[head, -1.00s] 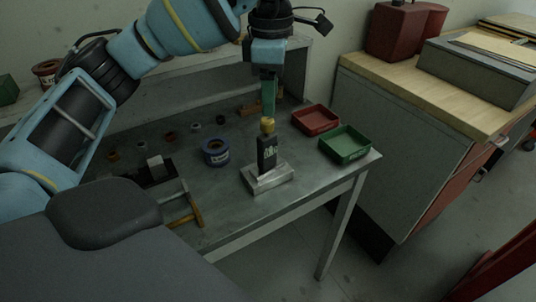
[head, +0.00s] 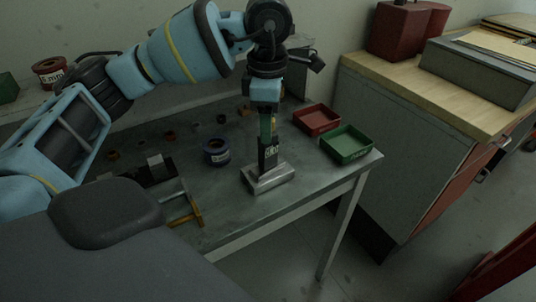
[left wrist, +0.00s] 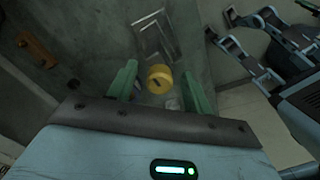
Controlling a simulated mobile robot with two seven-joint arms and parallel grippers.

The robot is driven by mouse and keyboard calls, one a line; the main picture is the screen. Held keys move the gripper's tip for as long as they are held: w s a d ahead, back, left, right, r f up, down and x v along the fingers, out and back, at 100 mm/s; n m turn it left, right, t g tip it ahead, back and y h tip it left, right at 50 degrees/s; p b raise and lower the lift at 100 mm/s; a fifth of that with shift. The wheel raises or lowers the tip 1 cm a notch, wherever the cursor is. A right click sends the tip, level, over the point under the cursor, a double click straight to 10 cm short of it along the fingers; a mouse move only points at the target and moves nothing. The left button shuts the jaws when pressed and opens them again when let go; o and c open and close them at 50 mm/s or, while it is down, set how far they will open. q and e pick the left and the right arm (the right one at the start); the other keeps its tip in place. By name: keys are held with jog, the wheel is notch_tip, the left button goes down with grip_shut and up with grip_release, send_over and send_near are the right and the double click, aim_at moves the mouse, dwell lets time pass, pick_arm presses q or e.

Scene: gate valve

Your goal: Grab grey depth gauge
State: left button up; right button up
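The grey depth gauge (head: 268,178) stands upright on the bench, with a wide grey metal foot and a dark upright body bearing a small display. Its yellow top knob (left wrist: 159,80) shows in the left wrist view. My left gripper (head: 267,137) points straight down over the gauge, its green fingers at the height of the knob, which they mostly hide in the head view. In the left wrist view the left gripper (left wrist: 160,72) is open, one finger on each side of the knob, with gaps visible. My right gripper does not show.
A red tray (head: 316,120) and a green tray (head: 346,145) stand right of the gauge. A blue spool (head: 216,152) stands to its left. A hammer (head: 188,208) and small parts lie further left. The bench's front edge is close to the gauge.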

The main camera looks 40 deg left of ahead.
pick_arm(q)
grip_shut()
jog(key=shift+r, duration=0.15)
